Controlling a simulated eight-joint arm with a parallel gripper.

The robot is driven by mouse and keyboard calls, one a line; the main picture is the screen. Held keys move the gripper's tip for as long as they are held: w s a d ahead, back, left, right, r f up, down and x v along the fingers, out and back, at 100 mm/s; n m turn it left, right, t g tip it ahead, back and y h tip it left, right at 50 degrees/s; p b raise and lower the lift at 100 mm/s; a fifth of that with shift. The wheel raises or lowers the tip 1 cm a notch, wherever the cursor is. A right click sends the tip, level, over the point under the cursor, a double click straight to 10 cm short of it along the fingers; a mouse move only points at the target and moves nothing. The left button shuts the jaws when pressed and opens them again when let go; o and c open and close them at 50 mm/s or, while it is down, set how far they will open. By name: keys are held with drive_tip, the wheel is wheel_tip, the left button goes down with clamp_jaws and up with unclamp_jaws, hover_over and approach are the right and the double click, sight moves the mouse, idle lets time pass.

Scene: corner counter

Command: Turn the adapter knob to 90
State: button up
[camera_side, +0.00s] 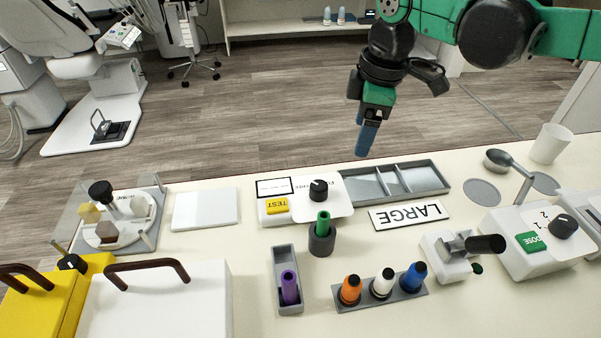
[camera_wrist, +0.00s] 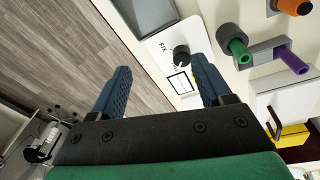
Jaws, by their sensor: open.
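No scale reading 90 is legible, and I cannot tell for sure which knob is the adapter knob. A black knob (camera_side: 318,190) sits on a white panel beside a yellow TEST button (camera_side: 277,205). In the wrist view this knob (camera_wrist: 182,55) shows ahead of my fingers, with lettering like "FIX" near it. Another black knob (camera_side: 563,226) is on the white box with a green DOSE button (camera_side: 530,242), by the numbers 1 and 2. My gripper (camera_side: 366,138) is open and empty, in the air above and behind the counter's back edge; its blue fingers also show in the wrist view (camera_wrist: 160,88).
A grey compartment tray (camera_side: 440,182) and LARGE sign (camera_side: 408,214) lie right of the panel. A holder with a green peg (camera_side: 322,222), a purple peg (camera_side: 289,287) and a rack of orange, white and blue pegs (camera_side: 383,284) stand in front. A white cup (camera_side: 550,143) is far right.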

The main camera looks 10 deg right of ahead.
sight(319, 185)
drive_tip(key=a+f+n, duration=0.1)
drive_tip(key=a, duration=0.1)
drive_tip(key=a+f+n, duration=0.1)
drive_tip(key=a+f, duration=0.1)
drive_tip(key=a+f+n+g, duration=0.1)
drive_tip(key=shift+a+f+n+h, duration=0.3)
drive_tip(key=shift+a+f+n, duration=0.05)
drive_tip(key=shift+a+n, duration=0.05)
drive_tip(key=shift+f, duration=2.8)
clamp_jaws()
